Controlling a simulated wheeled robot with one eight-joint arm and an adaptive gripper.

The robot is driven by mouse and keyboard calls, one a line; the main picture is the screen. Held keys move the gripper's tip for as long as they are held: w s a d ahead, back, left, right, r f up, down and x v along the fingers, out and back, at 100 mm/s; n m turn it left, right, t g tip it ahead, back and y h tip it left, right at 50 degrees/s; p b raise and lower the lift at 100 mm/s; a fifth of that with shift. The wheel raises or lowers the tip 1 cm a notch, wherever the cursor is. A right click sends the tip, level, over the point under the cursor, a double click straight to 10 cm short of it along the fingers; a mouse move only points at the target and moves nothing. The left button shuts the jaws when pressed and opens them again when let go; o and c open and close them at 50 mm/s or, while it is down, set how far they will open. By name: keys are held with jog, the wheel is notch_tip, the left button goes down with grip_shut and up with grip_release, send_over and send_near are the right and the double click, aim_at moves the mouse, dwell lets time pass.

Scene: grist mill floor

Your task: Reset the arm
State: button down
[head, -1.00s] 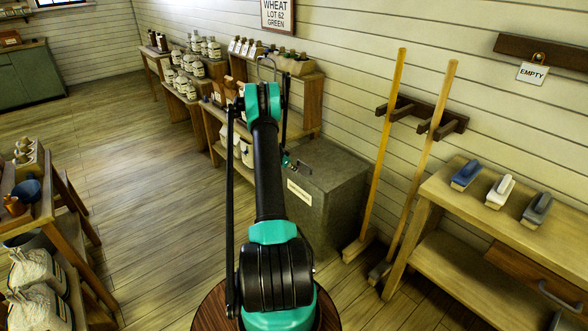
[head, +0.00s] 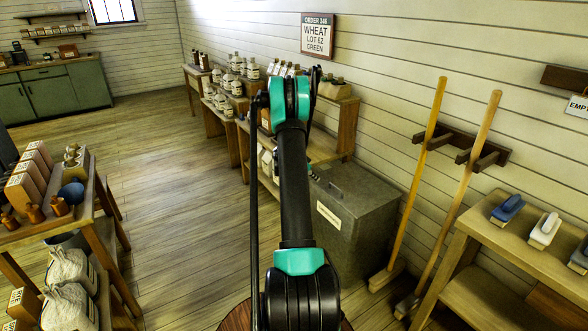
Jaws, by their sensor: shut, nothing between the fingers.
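My arm (head: 294,190) rises from the bottom middle of the head view, with a black upper link and teal joints. It bends at the teal elbow joint (head: 290,100). A thin dark part of my arm shows just right of the elbow. My gripper cannot be made out; the arm's far end is hidden behind the elbow and upper link.
A grey lidded bin (head: 350,215) stands behind the arm, by shelves of jars (head: 240,85). Two wooden-handled tools (head: 421,170) lean at a wall rack. A bench with brushes (head: 508,208) is at right, a laden table (head: 25,235) at left. Open floor (head: 165,165) lies left of the arm.

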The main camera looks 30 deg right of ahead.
jog(key=s+a+r+n+t+y, duration=0.15)
jog(key=s+a+r+n, duration=0.4)
jog(key=a, duration=0.65)
jog(key=s+a+r+n+t+y, duration=0.1)
jog(key=s+a+r+n+y, duration=0.15)
jog(key=s+a+r, duration=0.7)
jog(key=s+a+f+n+y, duration=0.1)
jog(key=s+a+n, duration=0.3)
jog(key=s+a, duration=0.6)
jog(key=s+a+f+n+y, duration=0.1)
jog(key=s+a+n+y, duration=0.2)
jog(key=s+a, duration=0.7)
jog(key=shift+s+a+f+n+t, duration=0.35)
jog(key=shift+a+n+t, duration=0.1)
jog(key=shift+a+n, duration=0.55)
